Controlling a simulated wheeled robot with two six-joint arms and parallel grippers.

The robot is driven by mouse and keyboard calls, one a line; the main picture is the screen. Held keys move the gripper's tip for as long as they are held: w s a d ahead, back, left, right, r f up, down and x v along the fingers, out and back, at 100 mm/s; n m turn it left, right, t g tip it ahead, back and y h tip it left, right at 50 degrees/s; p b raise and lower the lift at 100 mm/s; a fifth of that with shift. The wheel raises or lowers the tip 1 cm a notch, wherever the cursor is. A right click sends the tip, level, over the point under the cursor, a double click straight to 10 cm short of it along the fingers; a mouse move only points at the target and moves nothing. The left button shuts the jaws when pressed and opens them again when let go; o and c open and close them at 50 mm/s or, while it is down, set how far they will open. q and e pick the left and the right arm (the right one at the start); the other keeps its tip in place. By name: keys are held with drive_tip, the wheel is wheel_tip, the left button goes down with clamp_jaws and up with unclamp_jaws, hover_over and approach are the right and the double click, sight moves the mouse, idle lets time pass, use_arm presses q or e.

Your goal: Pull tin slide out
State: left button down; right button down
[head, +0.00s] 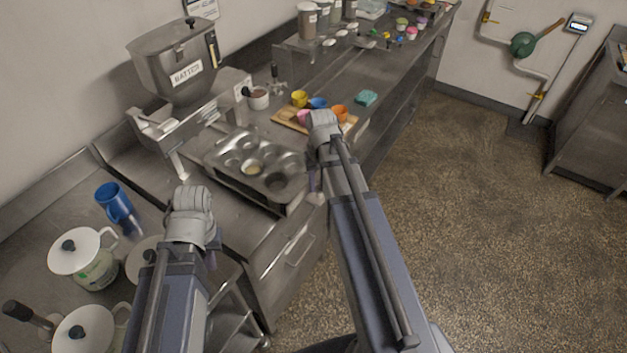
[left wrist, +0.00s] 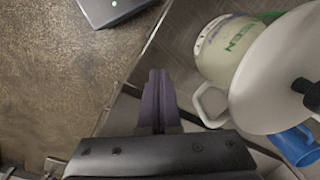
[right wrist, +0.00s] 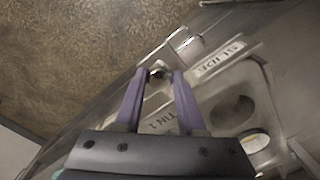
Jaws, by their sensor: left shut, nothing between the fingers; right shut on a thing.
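The tin slide (head: 243,190) is a grey metal tray on the counter, holding a muffin tin (head: 268,161) below the batter hopper (head: 180,75). One tin cup holds pale batter.
A wooden board (head: 287,118) with coloured cups lies behind my right wrist. A drawer handle (head: 299,249) is on the counter front. The floor (head: 430,220) at right is clear.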

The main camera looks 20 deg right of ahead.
drive_tip(key=shift+s+d, duration=0.1)
drive_tip(key=shift+s, duration=0.15)
drive_tip(key=c, duration=0.9)
unclamp_jaws()
use_arm(q)
drive_tip(key=shift+d, duration=0.1)
use_arm(e)
drive_tip(key=shift+o, duration=0.7)
drive_tip(key=shift+d, duration=0.1)
use_arm(q)
drive_tip(key=shift+r, duration=0.1)
use_arm(e)
wheel_tip(320, 180, up, 8)
drive_tip(key=p, duration=0.8)
use_arm(q)
wheel_tip(320, 180, up, 8)
use_arm(e)
drive_tip(key=shift+f, duration=0.1)
use_arm(q)
drive_tip(key=shift+f, duration=0.25)
